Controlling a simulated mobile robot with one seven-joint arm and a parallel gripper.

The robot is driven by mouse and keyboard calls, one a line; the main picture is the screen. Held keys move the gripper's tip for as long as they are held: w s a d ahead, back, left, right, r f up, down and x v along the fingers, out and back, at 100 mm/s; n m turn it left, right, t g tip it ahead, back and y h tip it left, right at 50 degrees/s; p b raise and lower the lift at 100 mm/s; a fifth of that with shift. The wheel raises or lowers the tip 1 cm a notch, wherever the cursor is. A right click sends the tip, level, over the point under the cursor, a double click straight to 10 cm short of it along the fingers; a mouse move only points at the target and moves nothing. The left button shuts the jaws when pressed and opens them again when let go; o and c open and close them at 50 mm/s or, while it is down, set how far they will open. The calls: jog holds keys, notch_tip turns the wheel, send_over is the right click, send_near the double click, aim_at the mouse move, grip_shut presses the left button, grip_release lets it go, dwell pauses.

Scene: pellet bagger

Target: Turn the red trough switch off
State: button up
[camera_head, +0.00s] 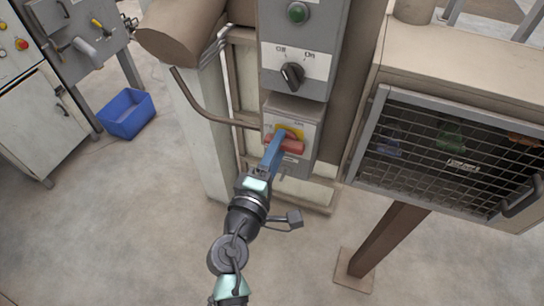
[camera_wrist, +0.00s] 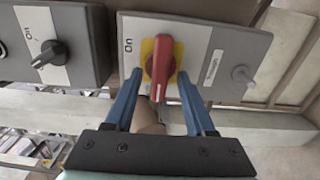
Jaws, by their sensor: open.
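The red trough switch (camera_head: 287,143) is a red handle on a yellow plate on the lower grey box of the column. In the wrist view the red handle (camera_wrist: 161,66) stands out from its yellow plate, with an "On" label to its left. My gripper (camera_wrist: 160,82) is open, with one blue finger on each side of the handle. A gap shows between each finger and the handle. In the head view my gripper (camera_head: 275,148) reaches the switch from below and hides part of its plate.
A black off/on knob (camera_head: 292,76) and a green button (camera_head: 297,13) are on the box above. A mesh-fronted cabinet (camera_head: 366,135) stands to the right. A bent pipe (camera_head: 205,112) runs close to the switch box on the left. A blue bin (camera_head: 126,113) is on the floor.

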jog(key=b+v, duration=0.3)
jog(key=v, duration=0.9)
jog(key=shift+s, duration=0.4)
jog(key=shift+a, duration=0.15)
jog(key=w+d+r+m+t, duration=0.1)
jog(key=w+r+m, duration=0.15)
jog(key=r, duration=0.45)
jog(key=w+d+r+m+t+p, duration=0.1)
jog(key=w+r+m, duration=0.1)
jog(key=r+m, duration=0.35)
jog(key=w+d+r+m+t, duration=0.1)
jog(key=w+d+r, duration=0.1)
jog(key=r, duration=0.7)
jog(key=s+r+m+t+y, duration=0.2)
jog(key=s+r+t, duration=0.1)
jog(key=r, duration=1)
jog(key=s+r+m+t+y+p, duration=0.1)
jog(key=s+r+m+t+y, duration=0.2)
jog(key=r, duration=1)
jog(key=s+d+t, duration=0.1)
jog(key=s, duration=0.2)
jog(key=shift+m+y, duration=0.3)
